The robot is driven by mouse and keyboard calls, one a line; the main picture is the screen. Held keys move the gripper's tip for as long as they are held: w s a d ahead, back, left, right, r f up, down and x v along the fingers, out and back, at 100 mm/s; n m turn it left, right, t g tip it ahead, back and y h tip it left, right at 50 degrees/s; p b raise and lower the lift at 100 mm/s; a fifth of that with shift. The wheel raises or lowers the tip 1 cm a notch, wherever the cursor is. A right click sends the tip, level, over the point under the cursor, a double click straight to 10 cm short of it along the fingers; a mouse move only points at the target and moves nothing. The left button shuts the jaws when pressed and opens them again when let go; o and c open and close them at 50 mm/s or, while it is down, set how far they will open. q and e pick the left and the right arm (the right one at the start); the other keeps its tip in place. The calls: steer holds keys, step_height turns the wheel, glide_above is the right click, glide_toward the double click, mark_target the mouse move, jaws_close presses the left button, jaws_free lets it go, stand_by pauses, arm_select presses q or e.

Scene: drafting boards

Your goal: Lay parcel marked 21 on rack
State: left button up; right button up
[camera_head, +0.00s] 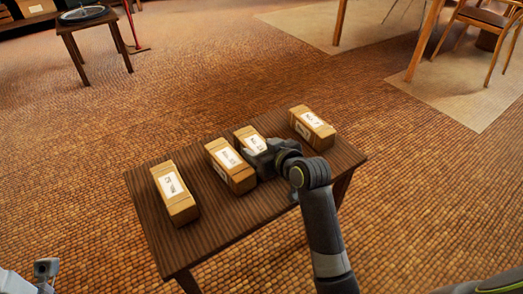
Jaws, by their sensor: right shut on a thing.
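Several tan parcels with white labels lie on a dark wooden table. They are a left parcel (174,192), a second parcel (230,166), a third parcel (247,137) and a right parcel (312,128). The labels are too small to read surely, so I cannot tell which is 21. My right gripper (262,158) is over the near end of the third parcel, close beside the second, and appears shut on the third. Its fingertips are hidden. My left gripper (46,268) shows only partly at the lower left, away from the table. I cannot make out a rack.
The dark slatted table (222,214) has bare room at its front. A stool (88,20) with a round dark object stands at the back left, near a shelf with a box (37,7). Chairs (482,22) stand at the back right. Open floor lies between.

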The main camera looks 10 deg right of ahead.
steer(key=shift+r, duration=0.1)
steer(key=o, duration=1)
